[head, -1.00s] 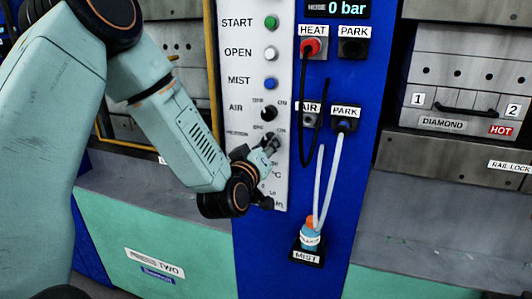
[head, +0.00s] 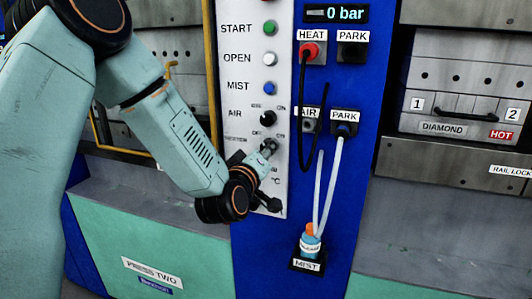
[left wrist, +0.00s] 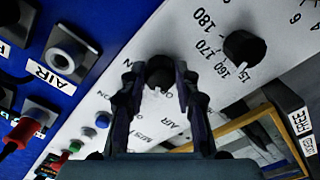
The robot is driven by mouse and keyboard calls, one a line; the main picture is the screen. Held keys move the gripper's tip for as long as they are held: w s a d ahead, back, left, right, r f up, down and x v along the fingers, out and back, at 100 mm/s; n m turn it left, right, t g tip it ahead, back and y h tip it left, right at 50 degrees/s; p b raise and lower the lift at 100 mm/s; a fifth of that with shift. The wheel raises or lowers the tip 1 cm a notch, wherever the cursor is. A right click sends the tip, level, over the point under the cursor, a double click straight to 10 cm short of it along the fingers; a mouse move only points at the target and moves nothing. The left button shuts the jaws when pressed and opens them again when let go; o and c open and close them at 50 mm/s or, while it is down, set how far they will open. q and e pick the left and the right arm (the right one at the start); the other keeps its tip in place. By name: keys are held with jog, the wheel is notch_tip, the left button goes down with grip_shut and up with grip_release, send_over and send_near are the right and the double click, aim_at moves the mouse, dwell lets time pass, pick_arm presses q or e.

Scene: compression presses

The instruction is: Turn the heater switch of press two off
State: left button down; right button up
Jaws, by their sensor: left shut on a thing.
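Press two's control panel (head: 228,62) is a white strip on a blue column. My left gripper (head: 268,149) reaches in from the left, just below the black AIR knob (head: 267,118), at the row of the partly covered heater label. In the left wrist view my left gripper (left wrist: 160,85) has its two dark fingers on either side of the black heater switch knob (left wrist: 160,68), shut on it. An ON label shows beside the knob. The exact pointing of the knob is hidden by the fingers. My right gripper is not in view.
A black temperature dial (left wrist: 243,48) with numbers sits close to the gripper. START (head: 270,28), OPEN (head: 270,59) and MIST (head: 270,86) buttons are above. Cables hang from the HEAT plug (head: 312,50) and PARK socket (head: 345,128) at right. A yellow rail (head: 209,80) runs at left.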

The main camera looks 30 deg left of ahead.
pick_arm(q)
jog(key=c, duration=1)
grip_release()
jog(key=shift+s, duration=0.1)
jog(key=shift+v, duration=3.7)
